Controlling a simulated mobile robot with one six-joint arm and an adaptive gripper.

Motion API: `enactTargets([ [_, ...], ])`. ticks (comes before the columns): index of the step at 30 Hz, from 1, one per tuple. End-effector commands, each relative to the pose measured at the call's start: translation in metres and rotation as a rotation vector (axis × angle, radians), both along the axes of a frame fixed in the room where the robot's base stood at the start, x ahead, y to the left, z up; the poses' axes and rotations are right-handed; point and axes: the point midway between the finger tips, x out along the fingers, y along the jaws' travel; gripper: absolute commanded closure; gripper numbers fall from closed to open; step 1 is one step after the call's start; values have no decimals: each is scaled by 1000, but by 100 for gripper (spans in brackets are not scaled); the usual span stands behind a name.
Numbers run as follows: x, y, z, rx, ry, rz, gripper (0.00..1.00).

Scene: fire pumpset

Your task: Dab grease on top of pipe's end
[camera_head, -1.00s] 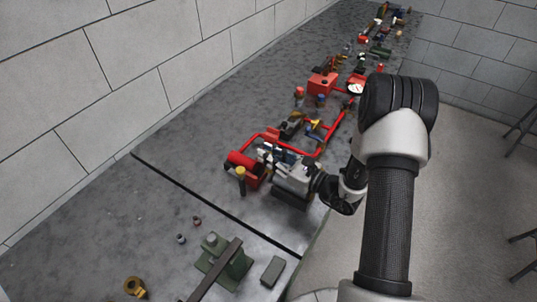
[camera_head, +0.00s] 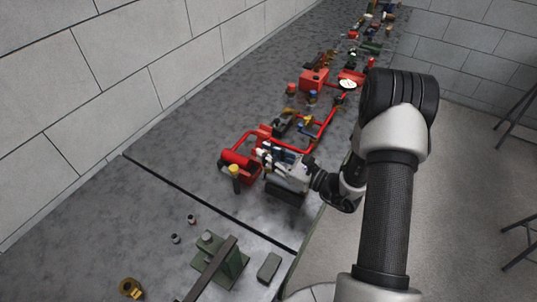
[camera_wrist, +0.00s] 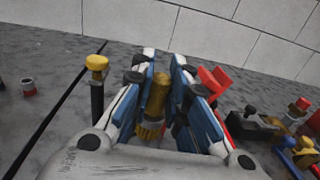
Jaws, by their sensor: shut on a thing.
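My gripper (camera_head: 272,154) reaches over the bench beside the red pipework (camera_head: 302,148). In the wrist view its blue-and-white fingers (camera_wrist: 160,85) are closed around a brass-coloured, rod-like piece (camera_wrist: 156,96), which stands between them. I cannot tell whether this piece carries grease. A red part (camera_wrist: 213,82) shows just right of the fingers, partly hidden behind them. In the head view a red cylinder (camera_head: 240,159) lies just left of the gripper. The gripper hides much of what is under it, and I cannot make out which pipe end is meant.
A dark post with a yellow cap (camera_head: 234,175) stands close left of my gripper; it also shows in the wrist view (camera_wrist: 97,68). A green vise-like fixture (camera_head: 222,262) and a brass ring (camera_head: 131,288) are on the near bench.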

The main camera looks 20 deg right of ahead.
Motion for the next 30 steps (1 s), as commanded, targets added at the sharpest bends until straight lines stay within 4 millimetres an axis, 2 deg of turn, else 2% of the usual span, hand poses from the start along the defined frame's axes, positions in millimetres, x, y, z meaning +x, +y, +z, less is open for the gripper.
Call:
enactTargets([
  [15,15,15,0,0,-1,1,100],
  [30,16,16,0,1,-1,0,100],
])
